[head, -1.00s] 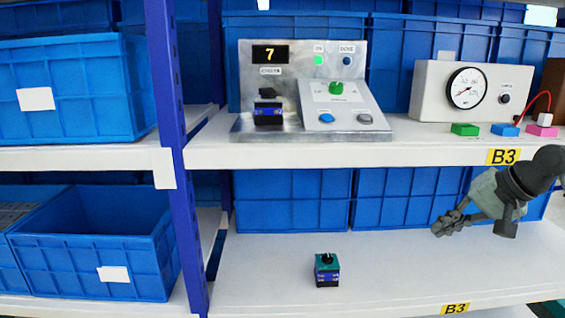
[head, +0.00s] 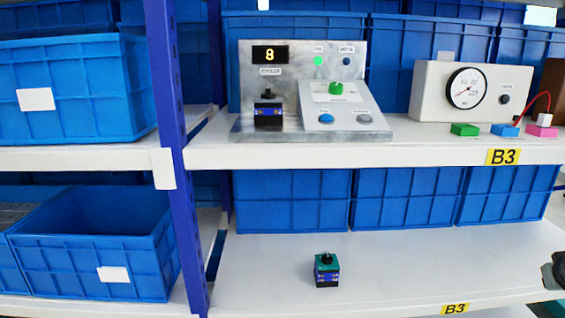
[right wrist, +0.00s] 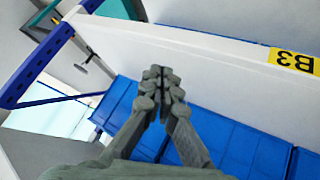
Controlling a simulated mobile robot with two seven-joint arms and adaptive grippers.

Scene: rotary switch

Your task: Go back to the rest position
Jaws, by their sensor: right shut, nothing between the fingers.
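My right gripper (right wrist: 160,76) shows in the right wrist view, its fingers shut together with nothing between them. It is in open space by the shelf edge and touches nothing that I can see. In the head view only a dark part of my right arm shows at the right edge. A rotary switch with a black knob (head: 268,107) sits upright in the metal test station (head: 297,62), whose display (head: 270,54) reads 8 and whose green light is lit. A second, green-topped rotary switch (head: 327,270) stands on the lower shelf. My left gripper is in neither view.
A gauge box (head: 433,90) and green, blue and pink blocks (head: 465,129) are on the upper shelf (head: 430,153). Blue bins (head: 85,245) fill the left bay, beside a blue post (head: 180,200). The lower shelf (head: 430,265) is mostly bare.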

